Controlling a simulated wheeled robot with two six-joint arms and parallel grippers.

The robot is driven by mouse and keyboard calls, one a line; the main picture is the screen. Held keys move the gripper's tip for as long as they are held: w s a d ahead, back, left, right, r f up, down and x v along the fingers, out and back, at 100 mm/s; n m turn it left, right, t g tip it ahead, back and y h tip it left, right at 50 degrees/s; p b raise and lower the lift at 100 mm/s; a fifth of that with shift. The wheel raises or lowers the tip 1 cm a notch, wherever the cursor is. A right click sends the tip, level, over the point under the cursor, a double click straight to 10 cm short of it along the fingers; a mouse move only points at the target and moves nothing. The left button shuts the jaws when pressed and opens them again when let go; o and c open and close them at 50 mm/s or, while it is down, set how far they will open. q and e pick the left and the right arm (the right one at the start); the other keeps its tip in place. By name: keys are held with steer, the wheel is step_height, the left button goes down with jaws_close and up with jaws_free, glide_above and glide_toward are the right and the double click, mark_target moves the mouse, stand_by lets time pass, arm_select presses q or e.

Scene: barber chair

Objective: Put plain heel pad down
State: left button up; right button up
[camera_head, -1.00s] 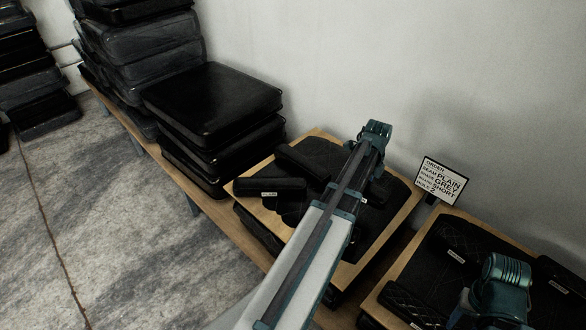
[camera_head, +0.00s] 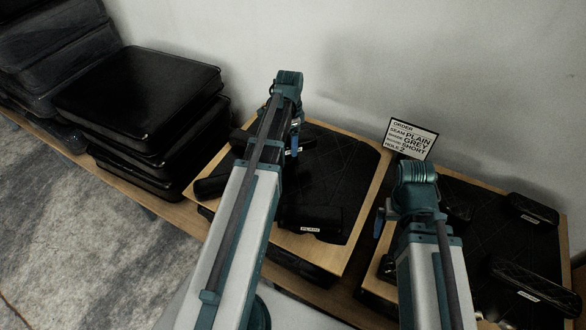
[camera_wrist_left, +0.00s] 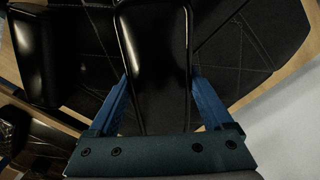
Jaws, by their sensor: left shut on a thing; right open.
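My left gripper (camera_head: 292,140) is shut on a plain, smooth black pad (camera_wrist_left: 155,50). The left wrist view shows the pad between two blue fingers, over a dark quilted surface; its label is not visible. In the head view my arm mostly hides this pad, and I cannot tell whether it touches the board. A black pad labelled PLAIN (camera_head: 318,218) lies on the left wooden board (camera_head: 365,215), and another dark pad (camera_head: 213,186) lies at its left edge. My right gripper (camera_head: 380,222) is open at the right board's left edge.
The right board (camera_head: 565,245) carries black pads, including one at its back right (camera_head: 532,208) and a quilted one (camera_head: 535,285). Stacked black cushions (camera_head: 140,90) stand left, near a grey wall (camera_head: 480,70).

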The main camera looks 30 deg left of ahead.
arm_select(q)
steer(key=s+d+n, duration=0.1)
steer(key=d+n, duration=0.7)
steer(key=n, duration=1.9)
glide_above(329, 189)
step_height(329, 189, down, 10)
steer(key=b, duration=1)
arm_select(e)
step_height(329, 189, down, 10)
arm_select(q)
steer(key=shift+r, duration=0.1)
arm_select(e)
steer(key=shift+r, duration=0.1)
arm_select(q)
steer(key=o, duration=1.3)
steer(key=shift+o, duration=0.2)
